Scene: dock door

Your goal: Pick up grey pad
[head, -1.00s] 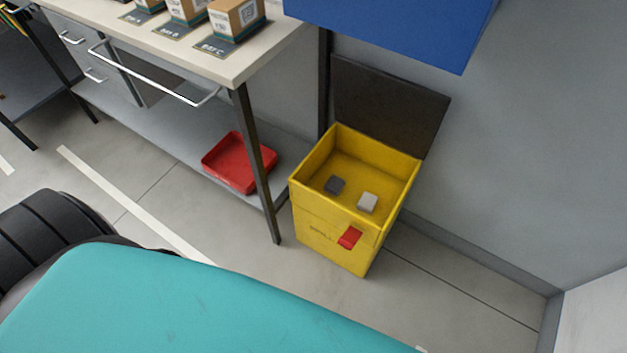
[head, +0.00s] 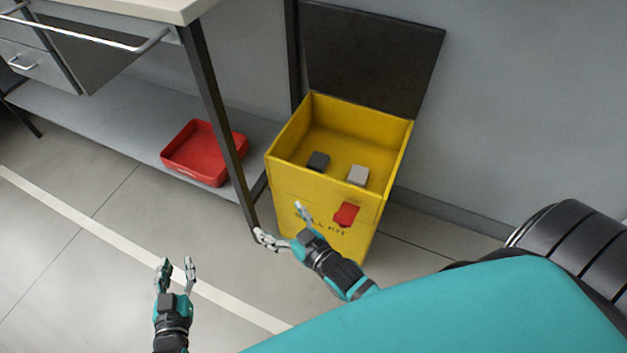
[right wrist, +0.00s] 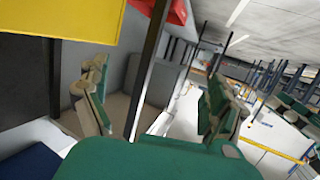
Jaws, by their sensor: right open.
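A light grey pad (head: 358,175) and a dark grey pad (head: 318,161) lie apart on the floor of the open yellow spill kit bin (head: 325,187). The light one is further right, the dark one further left. My right gripper (head: 281,222) is open and empty in front of the bin's front wall, below its rim. It is also open in the right wrist view (right wrist: 160,95), with nothing between its fingers; neither pad shows there. My left gripper (head: 176,263) is open and empty over the floor, left of the right gripper.
The bin's black lid (head: 370,58) stands open against the wall, and a red latch (head: 346,214) is on its front. A table leg (head: 215,110) stands just left of the bin. A red tray (head: 190,165) sits on the low shelf (head: 110,125).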

